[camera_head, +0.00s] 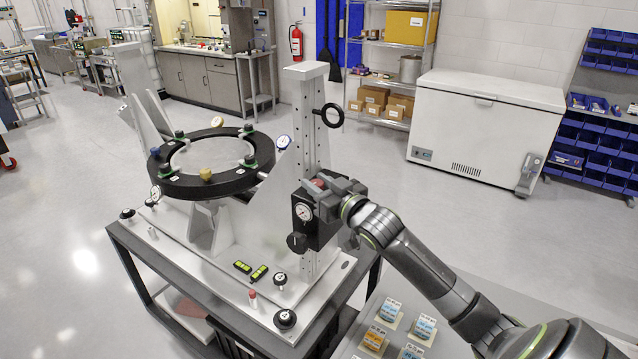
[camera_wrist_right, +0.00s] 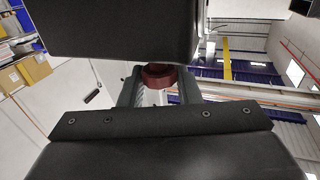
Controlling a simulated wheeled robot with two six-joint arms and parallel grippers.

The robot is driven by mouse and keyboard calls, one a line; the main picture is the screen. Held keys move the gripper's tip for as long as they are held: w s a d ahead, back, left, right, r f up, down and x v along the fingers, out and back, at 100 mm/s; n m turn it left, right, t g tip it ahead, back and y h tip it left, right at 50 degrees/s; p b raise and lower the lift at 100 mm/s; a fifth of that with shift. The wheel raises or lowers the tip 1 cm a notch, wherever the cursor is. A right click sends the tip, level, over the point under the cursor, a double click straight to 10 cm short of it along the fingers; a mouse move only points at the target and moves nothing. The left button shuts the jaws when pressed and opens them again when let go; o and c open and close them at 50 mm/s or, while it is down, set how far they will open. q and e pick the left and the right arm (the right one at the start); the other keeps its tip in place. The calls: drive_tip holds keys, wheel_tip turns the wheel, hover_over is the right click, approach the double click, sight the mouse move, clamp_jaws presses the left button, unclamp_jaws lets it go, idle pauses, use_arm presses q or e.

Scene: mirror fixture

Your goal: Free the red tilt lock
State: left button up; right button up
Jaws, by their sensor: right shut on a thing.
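The red tilt lock (camera_wrist_right: 159,76) is a dark red knob, held between the two fingers of my right gripper (camera_wrist_right: 159,90) in the right wrist view. In the head view, my right gripper (camera_head: 322,187) is at the black block with a dial (camera_head: 303,212) on the white upright post (camera_head: 308,130). Only a small bit of the red lock (camera_head: 319,184) shows there, mostly covered by the fingers. The mirror in its black ring (camera_head: 212,190) sits on the white fixture to the left of the post. My left gripper is not in view.
A black ring handle (camera_head: 332,115) sticks out from the post above my right gripper. Small labelled boxes (camera_head: 390,310) stand on a grey surface below my right arm. Two green-yellow levels (camera_head: 259,272) and black knobs sit on the fixture's base.

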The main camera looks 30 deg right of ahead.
idle(0.4)
drive_tip(key=o, duration=0.7)
drive_tip(key=shift+w, duration=0.1)
drive_tip(key=shift+o, duration=1.4)
drive_tip(key=shift+w+f, duration=0.1)
drive_tip(key=shift+w, duration=0.1)
drive_tip(key=s+d, duration=0.1)
drive_tip(key=s, duration=1.6)
drive_tip(key=shift+s, duration=0.25)
